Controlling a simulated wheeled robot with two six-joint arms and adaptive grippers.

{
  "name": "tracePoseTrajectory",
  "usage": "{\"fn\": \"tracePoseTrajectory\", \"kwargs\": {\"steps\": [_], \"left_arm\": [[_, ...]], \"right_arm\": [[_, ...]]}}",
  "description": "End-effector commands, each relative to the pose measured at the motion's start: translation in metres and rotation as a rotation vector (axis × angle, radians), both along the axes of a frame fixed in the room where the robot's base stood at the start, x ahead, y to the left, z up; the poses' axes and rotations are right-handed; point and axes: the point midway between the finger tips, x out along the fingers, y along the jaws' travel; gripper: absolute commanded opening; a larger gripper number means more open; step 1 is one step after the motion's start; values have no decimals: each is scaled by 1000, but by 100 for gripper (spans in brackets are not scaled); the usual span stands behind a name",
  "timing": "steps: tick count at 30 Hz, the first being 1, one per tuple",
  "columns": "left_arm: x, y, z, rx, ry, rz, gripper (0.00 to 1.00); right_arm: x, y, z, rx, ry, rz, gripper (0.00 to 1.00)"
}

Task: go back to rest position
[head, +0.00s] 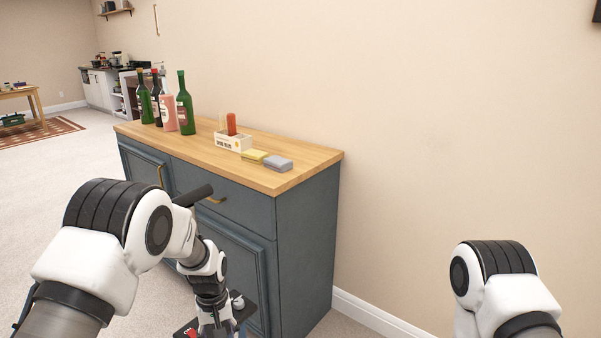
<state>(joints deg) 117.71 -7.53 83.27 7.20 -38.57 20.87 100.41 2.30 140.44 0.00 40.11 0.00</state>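My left arm comes in from the left and bends down in front of the cabinet. Its lower end runs toward the bottom edge of the head view, and I cannot make out any gripper fingers there. Of my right arm only an upper part shows at the lower right, and its gripper is outside the view. Nothing is seen held by either arm.
A blue-grey cabinet (305,240) with a wooden top (300,155) stands against the wall. On it are several bottles (185,108), a labelled box (233,142), a yellow sponge (254,155) and a grey block (278,163). Carpet (50,190) lies open at left.

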Motion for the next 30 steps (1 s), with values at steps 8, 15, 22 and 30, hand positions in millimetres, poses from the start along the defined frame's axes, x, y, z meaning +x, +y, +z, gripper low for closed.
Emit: {"fn": "tracePoseTrajectory", "kwargs": {"steps": [8,15,22,30], "left_arm": [[-82,21,-34,0,186,36,60],[-199,46,-66,2,302,23,60],[-360,65,-54,-27,223,-143,60],[-332,65,-46,-7,-76,-307,60]], "right_arm": [[-1,0,29,0,1,0,40],[-1,0,61,0,1,0,40],[-1,0,90,0,0,0,40],[-2,0,85,0,2,0,40]]}}
